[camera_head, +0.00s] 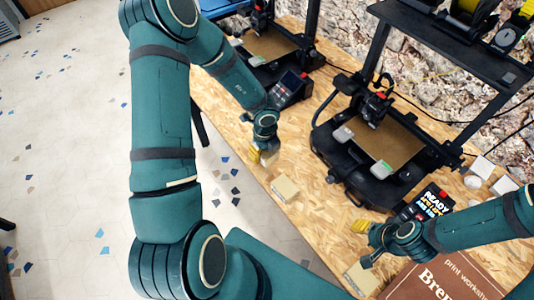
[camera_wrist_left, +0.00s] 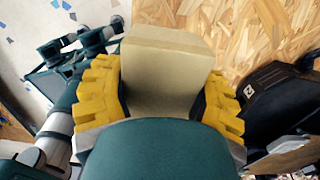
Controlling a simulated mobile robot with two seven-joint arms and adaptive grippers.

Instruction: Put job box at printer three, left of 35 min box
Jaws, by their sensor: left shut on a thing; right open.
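My left gripper (camera_head: 262,154) is shut on a tan job box, which sits between its yellow fingers in the left wrist view (camera_wrist_left: 165,70). In the head view only a small part of the held box shows, near the table's front edge. A similar tan box (camera_head: 285,188) stands on the table just below the left gripper. Another tan box (camera_head: 362,278) stands near the front edge at the bottom. No label can be read on any box, so I cannot tell which is the 35 min box. My right gripper (camera_head: 362,240) is open, over the table between those two boxes.
A black printer (camera_head: 375,140) stands in the middle of the wooden table (camera_head: 235,105), with another printer (camera_head: 270,45) further back. Bare wood shows between the boxes and printer.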

